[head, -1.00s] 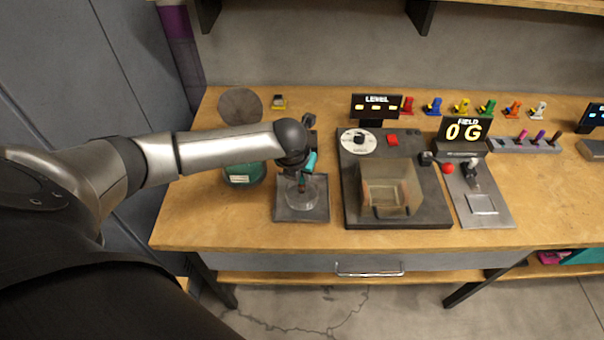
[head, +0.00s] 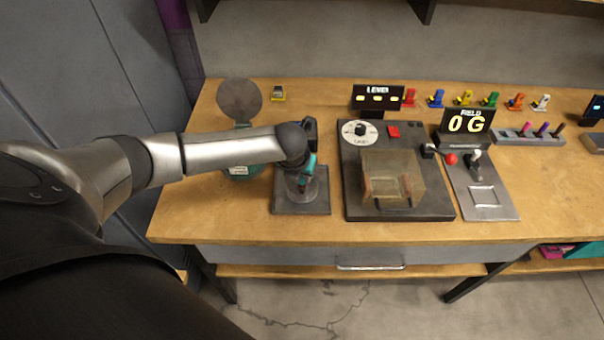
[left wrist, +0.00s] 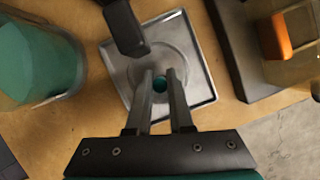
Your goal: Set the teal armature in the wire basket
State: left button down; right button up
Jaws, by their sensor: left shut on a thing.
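I cannot make out a wire basket. My right gripper is not in view.
A round lid (head: 240,100) stands raised behind the jar. Right of the plate is a dark base (head: 400,213) with a clear box (head: 400,165) and dial (head: 359,131). Further right are a red-knobbed lever (head: 450,159) and a FIELD display (head: 466,124).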

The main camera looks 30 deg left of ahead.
pick_arm(q)
jog(key=shift+f, duration=0.15)
jog(key=c, duration=0.7)
grip_release()
